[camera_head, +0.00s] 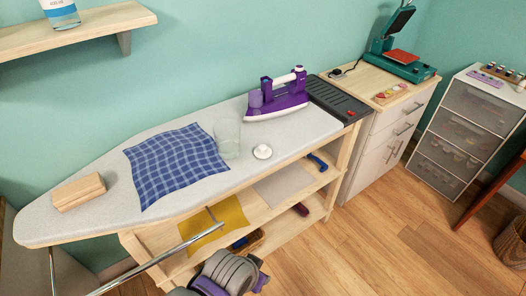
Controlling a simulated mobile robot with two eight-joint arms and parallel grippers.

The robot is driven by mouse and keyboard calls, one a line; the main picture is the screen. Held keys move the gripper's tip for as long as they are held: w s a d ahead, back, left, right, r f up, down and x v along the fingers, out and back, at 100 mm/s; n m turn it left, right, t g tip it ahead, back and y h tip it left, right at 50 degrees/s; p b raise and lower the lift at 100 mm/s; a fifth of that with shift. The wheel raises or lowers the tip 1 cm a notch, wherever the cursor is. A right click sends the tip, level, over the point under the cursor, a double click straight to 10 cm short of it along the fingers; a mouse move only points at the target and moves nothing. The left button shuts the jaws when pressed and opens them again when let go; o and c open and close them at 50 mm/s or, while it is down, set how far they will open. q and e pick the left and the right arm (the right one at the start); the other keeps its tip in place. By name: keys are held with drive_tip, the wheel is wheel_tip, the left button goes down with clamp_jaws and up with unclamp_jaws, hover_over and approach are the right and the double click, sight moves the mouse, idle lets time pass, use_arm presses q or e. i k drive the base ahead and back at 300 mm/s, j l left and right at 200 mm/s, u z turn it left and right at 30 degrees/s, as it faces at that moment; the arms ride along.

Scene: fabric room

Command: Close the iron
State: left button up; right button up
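The purple iron (280,97) stands on the far right part of the grey ironing board (105,222), near the black rest plate (338,99). It has a white-tipped handle and a paler, see-through purple part at its left end. I cannot tell whether any opening on it is open or shut. A small round white cap-like piece (262,151) with a knob lies on the board in front of the iron, apart from it. A clear cup (227,138) stands to the left of that piece.
A blue plaid cloth (177,164) and a wooden block (79,192) lie on the board's left part. Shelves below hold a yellow cloth (215,226) and tools. A cabinet (385,135) stands right.

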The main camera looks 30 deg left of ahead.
sight(265, 104)
drive_tip(key=i+l, duration=0.1)
drive_tip(key=i, duration=1.1)
drive_tip(key=u, duration=1.7)
